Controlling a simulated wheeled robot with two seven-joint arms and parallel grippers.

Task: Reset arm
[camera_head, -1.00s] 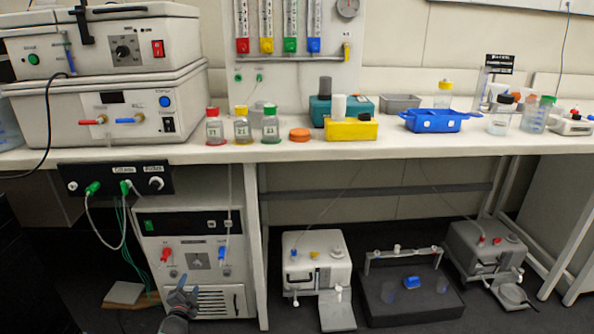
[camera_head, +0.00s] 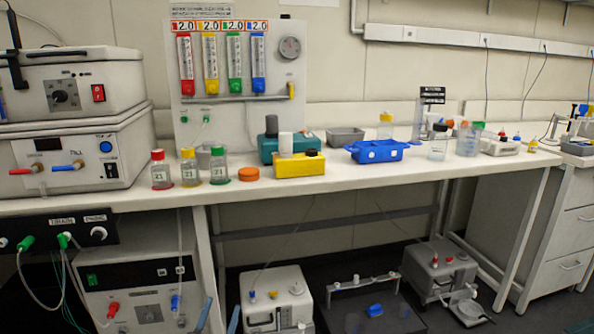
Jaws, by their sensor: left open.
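My left gripper (camera_head: 219,314) shows at the bottom edge of the head view. Only its two blue-grey fingertips are visible, spread apart with nothing seen between them. It is low in front of the bench, right of the control box with red and blue knobs (camera_head: 135,280) and left of a white pump box (camera_head: 277,297) on the lower level. The rest of the left arm is below the picture. My right gripper is not in view.
The white bench top (camera_head: 330,172) runs across above the gripper. Three capped bottles, an orange lid (camera_head: 249,174), a yellow block (camera_head: 299,164) and a blue tray (camera_head: 377,151) stand on it. A bench leg (camera_head: 208,255) is close behind the fingertips.

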